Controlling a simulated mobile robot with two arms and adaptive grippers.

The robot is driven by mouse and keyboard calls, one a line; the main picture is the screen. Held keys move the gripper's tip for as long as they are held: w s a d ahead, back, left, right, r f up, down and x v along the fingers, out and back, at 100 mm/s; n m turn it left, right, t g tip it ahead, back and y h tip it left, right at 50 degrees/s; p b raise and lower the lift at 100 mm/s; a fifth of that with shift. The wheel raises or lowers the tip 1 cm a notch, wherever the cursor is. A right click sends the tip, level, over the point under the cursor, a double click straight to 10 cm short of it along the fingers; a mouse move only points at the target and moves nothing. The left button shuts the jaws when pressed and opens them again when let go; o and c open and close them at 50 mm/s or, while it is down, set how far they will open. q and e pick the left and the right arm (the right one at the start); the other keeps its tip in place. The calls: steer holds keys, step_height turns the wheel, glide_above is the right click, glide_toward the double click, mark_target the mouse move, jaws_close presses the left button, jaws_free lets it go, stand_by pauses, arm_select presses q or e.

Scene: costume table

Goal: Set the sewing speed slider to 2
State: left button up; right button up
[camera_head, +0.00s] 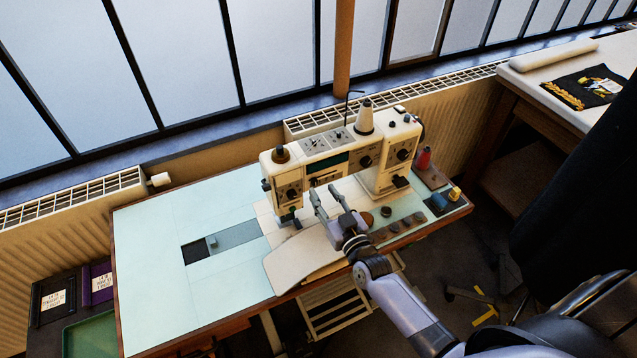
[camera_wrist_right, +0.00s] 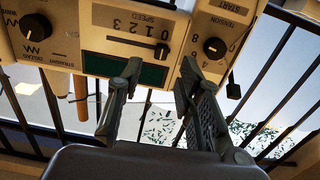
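The cream sewing machine (camera_head: 328,160) stands on the pale table. In the right wrist view its speed panel (camera_wrist_right: 135,18) carries the marks 0, 1, 2, 3 above a slot. My right gripper (camera_head: 325,192) is in front of the machine's front panel. In the right wrist view my right gripper (camera_wrist_right: 158,72) is open, its two fingertips apart just below and either side of the knob, with nothing between them. Any contact cannot be told. My left gripper is out of view.
A decorative stitch dial (camera_wrist_right: 35,27) and a tension dial (camera_wrist_right: 214,48) flank the slider. A thread cone (camera_head: 365,118) stands on top of the machine. Bobbins and small spools (camera_head: 437,203) sit at the table's right. The table's left side (camera_head: 150,265) is clear.

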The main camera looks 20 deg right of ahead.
mark_target(316, 182)
steer(key=shift+w+a, duration=0.2)
steer(key=shift+w, duration=1.8)
steer(key=shift+c, duration=0.3)
jaws_close()
